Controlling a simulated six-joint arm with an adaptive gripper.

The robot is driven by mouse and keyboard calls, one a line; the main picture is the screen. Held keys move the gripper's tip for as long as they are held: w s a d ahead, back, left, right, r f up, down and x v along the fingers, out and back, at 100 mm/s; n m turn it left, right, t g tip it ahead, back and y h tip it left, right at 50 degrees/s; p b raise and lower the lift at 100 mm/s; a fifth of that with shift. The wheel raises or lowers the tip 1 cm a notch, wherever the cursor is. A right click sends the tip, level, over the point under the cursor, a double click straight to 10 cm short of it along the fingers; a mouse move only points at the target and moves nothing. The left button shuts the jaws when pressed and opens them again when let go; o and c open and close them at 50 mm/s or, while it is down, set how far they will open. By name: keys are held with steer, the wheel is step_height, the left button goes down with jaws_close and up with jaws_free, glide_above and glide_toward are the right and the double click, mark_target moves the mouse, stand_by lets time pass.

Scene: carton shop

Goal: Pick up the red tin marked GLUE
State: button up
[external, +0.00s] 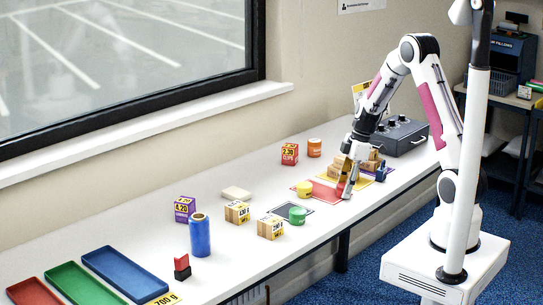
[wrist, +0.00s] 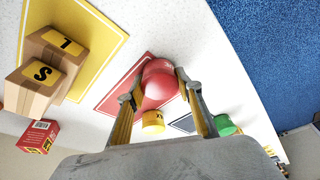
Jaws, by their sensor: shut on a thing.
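A round red tin (wrist: 160,80) is between the two fingertips of my gripper (wrist: 158,86) in the wrist view. The fingers are shut on its sides. No GLUE lettering can be read on it from here. In the external view my gripper (external: 346,186) points down at the red mat (external: 322,193), and a sliver of the red tin (external: 341,184) shows by the fingers. The red mat lies below the tin in the wrist view (wrist: 110,98). I cannot tell whether the tin touches the mat or is slightly above it.
A yellow tin (external: 304,188) and a green tin (external: 297,215) stand close by. A red box (external: 290,154) and orange tin (external: 314,147) stand behind. Coloured trays (external: 125,272) lie at the left.

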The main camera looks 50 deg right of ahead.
mark_target(344, 185)
steer(key=shift+r, duration=5)
steer(key=shift+a, duration=0.15)
